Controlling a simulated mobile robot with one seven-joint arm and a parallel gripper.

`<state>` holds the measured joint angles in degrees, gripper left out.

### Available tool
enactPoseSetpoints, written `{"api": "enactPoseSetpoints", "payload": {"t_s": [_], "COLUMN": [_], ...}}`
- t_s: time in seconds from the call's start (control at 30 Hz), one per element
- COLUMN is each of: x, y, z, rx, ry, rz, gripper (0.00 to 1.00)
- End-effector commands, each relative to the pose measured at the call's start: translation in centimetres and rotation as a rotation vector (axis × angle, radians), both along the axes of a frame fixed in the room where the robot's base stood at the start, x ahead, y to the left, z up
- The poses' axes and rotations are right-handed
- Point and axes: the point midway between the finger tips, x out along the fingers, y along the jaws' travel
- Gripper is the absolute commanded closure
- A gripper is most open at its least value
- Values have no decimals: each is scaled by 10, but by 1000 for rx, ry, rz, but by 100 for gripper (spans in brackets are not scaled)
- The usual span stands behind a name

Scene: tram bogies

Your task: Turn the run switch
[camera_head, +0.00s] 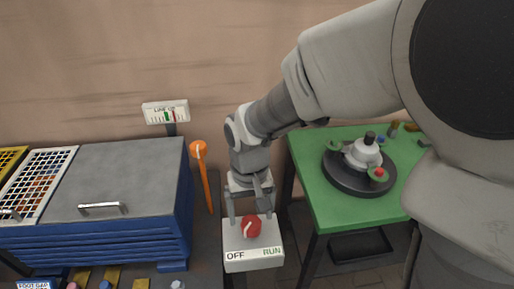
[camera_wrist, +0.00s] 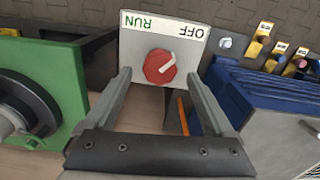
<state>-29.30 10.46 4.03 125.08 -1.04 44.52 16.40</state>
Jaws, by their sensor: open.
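The run switch is a red round knob (camera_head: 251,227) with a white pointer, on a pale box (camera_head: 253,262) lettered OFF at left and RUN at right in the head view. The pointer slants toward OFF. In the wrist view the knob (camera_wrist: 160,68) sits centred beyond my fingers, with the pointer toward the OFF lettering. My gripper (camera_head: 251,214) is open and points down at the box. Its fingertips (camera_wrist: 159,73) appear on either side of the knob, apart from it in the wrist view. I cannot tell how far above it they are.
A blue cabinet with a grey lid (camera_head: 122,180) stands left. An orange lever (camera_head: 204,176) rises behind the box, near a LINE gauge (camera_head: 166,112). A green table (camera_head: 316,188) with a dark round turntable (camera_head: 345,184) stands right. A gap separates box and table.

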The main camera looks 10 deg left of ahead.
Motion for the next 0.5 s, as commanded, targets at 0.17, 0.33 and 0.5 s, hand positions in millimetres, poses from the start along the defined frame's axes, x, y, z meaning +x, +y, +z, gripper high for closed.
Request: {"api": "enactPoseSetpoints", "payload": {"t_s": [0.17,0.33,0.5], "x": [2,1,1], "y": [1,1,0], "z": [49,90,123], "rx": [4,4,3], "ry": [-7,-6,-5], "rz": [-1,0,0], "gripper": [12,12,12]}}
